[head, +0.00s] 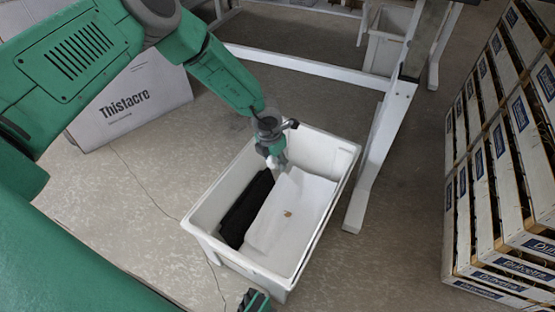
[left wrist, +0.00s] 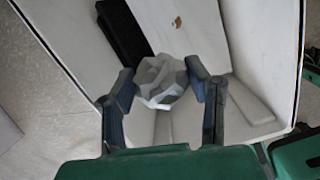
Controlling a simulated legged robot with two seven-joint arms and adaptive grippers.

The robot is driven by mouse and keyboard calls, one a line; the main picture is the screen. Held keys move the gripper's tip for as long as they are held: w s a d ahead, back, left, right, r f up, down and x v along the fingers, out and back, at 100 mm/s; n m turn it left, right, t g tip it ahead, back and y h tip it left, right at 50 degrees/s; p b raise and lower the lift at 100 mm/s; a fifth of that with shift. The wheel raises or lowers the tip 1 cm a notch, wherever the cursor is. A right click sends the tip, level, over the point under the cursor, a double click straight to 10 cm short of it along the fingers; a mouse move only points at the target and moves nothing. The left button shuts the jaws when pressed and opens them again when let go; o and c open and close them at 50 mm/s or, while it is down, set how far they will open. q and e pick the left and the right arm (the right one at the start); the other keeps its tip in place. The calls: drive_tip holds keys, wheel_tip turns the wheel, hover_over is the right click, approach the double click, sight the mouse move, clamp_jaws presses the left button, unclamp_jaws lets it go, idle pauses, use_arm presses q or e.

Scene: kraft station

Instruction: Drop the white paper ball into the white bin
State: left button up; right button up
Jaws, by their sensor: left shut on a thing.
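The white paper ball (left wrist: 163,82) is a crumpled, faceted lump between the two dark fingers of my left gripper (left wrist: 160,88). The fingers are shut on it from both sides. In the head view my left gripper (head: 275,157) reaches down over the far part of the white bin (head: 203,218), and only a small pale bit of the ball shows at its tip. The bin is rectangular and open at the top. It also fills much of the left wrist view (left wrist: 68,50). The ball appears within the bin's outline, but its height above the contents cannot be told.
Inside the bin are a black item (head: 245,208) and a large white piece (head: 292,212) with a small brown spot. A white table leg (head: 378,150) stands close to the right. A Thistacre box (head: 130,105) is at left, and stacked crates (head: 500,150) are at right.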

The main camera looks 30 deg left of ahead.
sight(275, 166)
use_arm(q)
drive_tip(key=f, duration=0.1)
drive_tip(key=f+b, duration=0.1)
drive_tip(key=shift+a+f, duration=0.2)
drive_tip(key=shift+f, duration=0.15)
drive_tip(key=shift+d+f+b, duration=0.15)
drive_tip(key=shift+f+b, duration=0.05)
drive_tip(key=shift+b, duration=0.2)
drive_tip(key=shift+d+r, duration=0.15)
drive_tip(key=shift+d, duration=0.25)
drive_tip(key=o, duration=0.6)
drive_tip(key=shift+o, duration=1.1)
drive_tip(key=shift+a, duration=0.4)
drive_tip(key=shift+r, duration=0.1)
drive_tip(key=r, duration=0.3)
drive_tip(key=s+r, duration=0.1)
drive_tip(key=r, duration=0.6)
drive_tip(key=shift+s+a+r, duration=0.25)
drive_tip(key=shift+a+r, duration=0.1)
drive_tip(key=shift+r, duration=0.25)
drive_tip(key=shift+d, duration=0.1)
